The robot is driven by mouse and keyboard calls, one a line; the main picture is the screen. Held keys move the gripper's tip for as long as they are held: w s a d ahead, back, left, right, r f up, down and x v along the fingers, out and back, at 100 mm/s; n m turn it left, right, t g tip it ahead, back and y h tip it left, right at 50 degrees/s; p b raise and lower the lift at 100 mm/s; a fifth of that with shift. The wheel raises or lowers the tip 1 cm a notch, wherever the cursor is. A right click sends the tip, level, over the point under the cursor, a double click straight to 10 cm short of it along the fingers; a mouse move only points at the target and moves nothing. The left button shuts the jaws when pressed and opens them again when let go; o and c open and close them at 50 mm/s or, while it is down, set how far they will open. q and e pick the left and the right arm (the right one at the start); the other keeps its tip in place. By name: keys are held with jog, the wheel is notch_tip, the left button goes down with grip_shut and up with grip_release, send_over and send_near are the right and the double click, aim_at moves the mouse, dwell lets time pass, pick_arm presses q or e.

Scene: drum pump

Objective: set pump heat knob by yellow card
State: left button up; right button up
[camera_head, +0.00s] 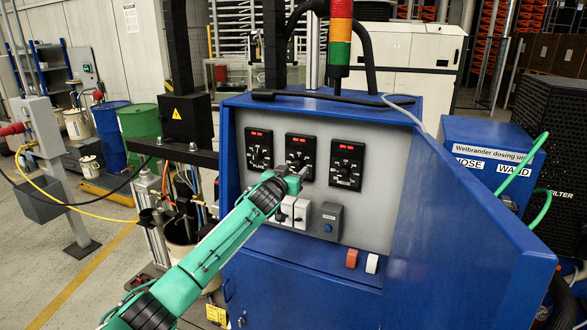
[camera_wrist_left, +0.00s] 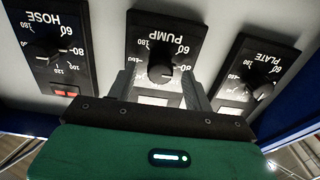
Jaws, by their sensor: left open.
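The pump heat knob (camera_wrist_left: 161,69) is a round black knob on the middle panel, labelled PUMP, seen upside down in the left wrist view. The middle panel (camera_head: 300,150) also shows in the head view, partly covered by my gripper. My left gripper (camera_head: 299,174) is open at this panel. In the left wrist view its two fingers (camera_wrist_left: 160,76) stand on either side of the knob; I cannot tell whether they touch it. A small yellow card or label (camera_head: 216,314) is low at the cabinet's left side, its print too small to read.
The HOSE panel (camera_wrist_left: 48,42) and PLATE panel (camera_wrist_left: 252,72) flank the middle one closely. White switches (camera_head: 301,213) and a grey box (camera_head: 331,221) sit below on the control face. The blue cabinet's side wall (camera_head: 455,235) juts out at right.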

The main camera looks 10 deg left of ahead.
pick_arm(q)
jog(key=shift+w, duration=0.3)
jog(key=c, duration=0.9)
jog(key=shift+c, duration=0.3)
